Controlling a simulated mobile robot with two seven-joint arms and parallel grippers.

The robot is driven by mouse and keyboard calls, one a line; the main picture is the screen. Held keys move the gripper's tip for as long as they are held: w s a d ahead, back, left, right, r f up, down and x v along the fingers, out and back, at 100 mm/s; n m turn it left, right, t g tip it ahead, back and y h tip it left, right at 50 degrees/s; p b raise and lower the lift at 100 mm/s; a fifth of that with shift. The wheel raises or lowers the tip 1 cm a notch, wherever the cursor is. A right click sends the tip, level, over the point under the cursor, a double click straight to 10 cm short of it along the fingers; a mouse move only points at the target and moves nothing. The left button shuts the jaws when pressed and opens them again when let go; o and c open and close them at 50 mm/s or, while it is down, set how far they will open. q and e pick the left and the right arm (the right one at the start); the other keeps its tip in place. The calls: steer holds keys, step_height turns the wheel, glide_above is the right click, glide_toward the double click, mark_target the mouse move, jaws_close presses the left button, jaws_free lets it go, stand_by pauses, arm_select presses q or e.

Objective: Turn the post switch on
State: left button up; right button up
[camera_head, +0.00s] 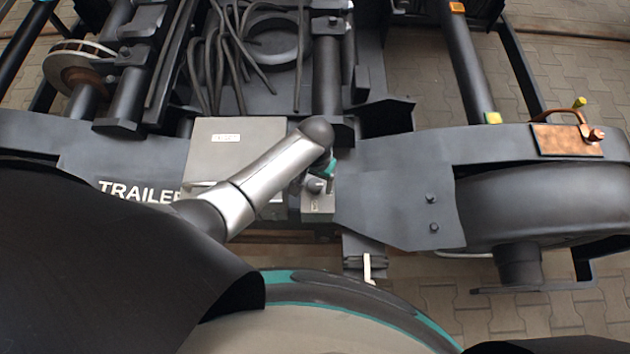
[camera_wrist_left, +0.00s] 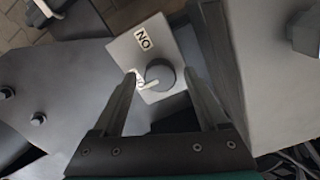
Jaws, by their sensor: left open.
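The post switch (camera_wrist_left: 168,40) is a small grey box with a dark round knob (camera_wrist_left: 160,74), seen in the left wrist view. A white pointer on the knob points left, away from the ON label (camera_wrist_left: 143,39) and towards a second label partly hidden by a fingertip. My left gripper (camera_wrist_left: 160,80) is open, with one finger on each side of the knob; I cannot tell whether they touch it. In the head view the switch box (camera_head: 318,208) sits below my left gripper (camera_head: 320,177), which is partly hidden by my arm. My right gripper is not in view.
A larger grey box (camera_head: 225,150) stands left of the switch on the dark bogie frame (camera_head: 395,190). A copper-coloured plate (camera_head: 565,140) is on the frame at the right. Cables (camera_head: 235,60) lie behind. Paving (camera_head: 520,315) shows at the front right.

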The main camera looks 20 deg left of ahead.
arm_select(q)
jaws_close()
stand_by(0.7)
